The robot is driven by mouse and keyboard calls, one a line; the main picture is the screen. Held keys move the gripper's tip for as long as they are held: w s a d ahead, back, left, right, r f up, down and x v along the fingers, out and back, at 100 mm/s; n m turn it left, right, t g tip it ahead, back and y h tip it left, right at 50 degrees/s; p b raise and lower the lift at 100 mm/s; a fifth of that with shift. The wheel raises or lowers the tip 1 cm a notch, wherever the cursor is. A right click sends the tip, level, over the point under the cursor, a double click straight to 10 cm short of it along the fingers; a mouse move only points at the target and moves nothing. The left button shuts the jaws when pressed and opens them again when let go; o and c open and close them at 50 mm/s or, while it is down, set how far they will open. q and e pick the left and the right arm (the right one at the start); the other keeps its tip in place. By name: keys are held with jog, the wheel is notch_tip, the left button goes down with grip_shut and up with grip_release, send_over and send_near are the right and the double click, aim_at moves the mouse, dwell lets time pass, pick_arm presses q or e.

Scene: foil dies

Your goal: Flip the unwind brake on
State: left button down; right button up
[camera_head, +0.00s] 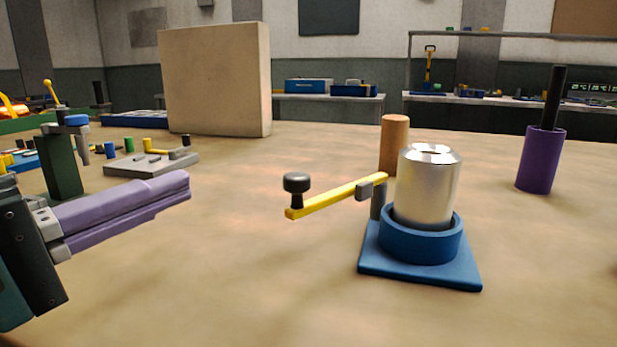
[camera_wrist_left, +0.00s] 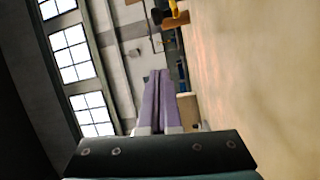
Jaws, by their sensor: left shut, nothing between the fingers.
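A yellow lever (camera_head: 335,197) with a black knob (camera_head: 296,183) at its left end joins a grey pivot post beside a blue base (camera_head: 420,272). A silver roll (camera_head: 428,187) stands upright in the base's blue ring. No label shows which part is the unwind brake. My left gripper (camera_head: 188,186) is at the left of the head view, its purple fingers shut and empty, pointing right. It is clearly left of the black knob and apart from it. Its fingers (camera_wrist_left: 159,95) also show in the left wrist view. My right gripper is not in view.
A grey plate with a small yellow lever (camera_head: 165,162) and a green post (camera_head: 62,165) stand at the left. A beige panel (camera_head: 215,80) stands behind. An orange cylinder (camera_head: 393,145) is behind the roll, and a purple holder (camera_head: 540,160) at right. The table's middle is clear.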

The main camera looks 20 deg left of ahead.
pick_arm(q)
jog(key=w+d+p, duration=0.1)
jog(key=w+d, duration=0.2)
jog(key=w+d+p, duration=0.2)
jog(key=w+d, duration=0.1)
jog(key=w, duration=0.1)
jog(key=shift+s+d, duration=0.3)
